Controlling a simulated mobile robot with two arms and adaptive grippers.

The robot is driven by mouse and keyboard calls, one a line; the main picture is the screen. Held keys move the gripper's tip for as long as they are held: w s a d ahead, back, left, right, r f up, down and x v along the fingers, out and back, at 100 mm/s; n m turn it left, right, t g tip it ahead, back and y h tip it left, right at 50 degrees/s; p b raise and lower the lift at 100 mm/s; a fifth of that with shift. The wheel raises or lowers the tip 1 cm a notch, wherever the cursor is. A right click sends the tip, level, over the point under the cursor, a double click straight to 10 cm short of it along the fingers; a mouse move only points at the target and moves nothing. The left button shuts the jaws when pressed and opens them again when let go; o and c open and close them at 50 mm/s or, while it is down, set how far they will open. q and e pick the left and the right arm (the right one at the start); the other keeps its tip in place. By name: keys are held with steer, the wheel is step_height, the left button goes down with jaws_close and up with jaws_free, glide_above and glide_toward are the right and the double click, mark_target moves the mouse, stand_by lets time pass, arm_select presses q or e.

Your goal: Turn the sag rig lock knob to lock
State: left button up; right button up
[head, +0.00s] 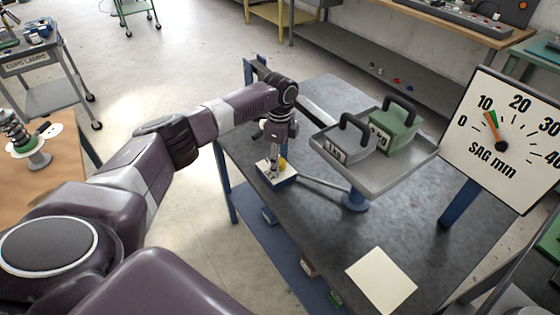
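The lock knob (283,163) appears as a small yellow piece on a white-topped blue block (281,180) at the left edge of the grey-topped rig table (330,230). My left gripper (274,168) points down over this block, right beside the yellow knob, and partly hides it. I cannot tell whether its fingers touch the knob, or whether they are open or shut. The sag dial (501,146) at the right has its orange and green needles near 10. My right gripper is not in view.
A grey tray (376,180) on a blue post holds a grey 1 kg weight (345,150) and a green weight (395,130). A bar runs from the block to the post. A blank pale card (381,280) lies on the front tabletop. A spring unit (25,140) stands far left.

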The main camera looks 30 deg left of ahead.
arm_select(q)
steer(key=c, duration=1)
steer(key=shift+o, duration=0.2)
steer(key=n+p, duration=0.3)
steer(key=shift+r+p, duration=0.2)
steer(key=shift+p, duration=0.1)
steer(key=n+p, duration=0.3)
steer(key=n, duration=0.2)
steer(key=shift+w, duration=0.1)
steer(key=n+p, duration=0.3)
steer(key=n, duration=0.2)
steer(key=shift+w+a+f+n+p, duration=0.1)
steer(key=shift+n+p, duration=0.3)
steer(key=shift+n, duration=0.85)
steer(key=shift+a+n+p, duration=0.1)
steer(key=shift+n+p, duration=0.3)
steer(key=shift+n, duration=0.85)
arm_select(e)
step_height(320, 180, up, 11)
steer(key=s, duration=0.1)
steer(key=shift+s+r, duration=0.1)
arm_select(q)
steer(key=o, duration=1)
steer(key=shift+c, duration=0.2)
steer(key=shift+o, duration=1)
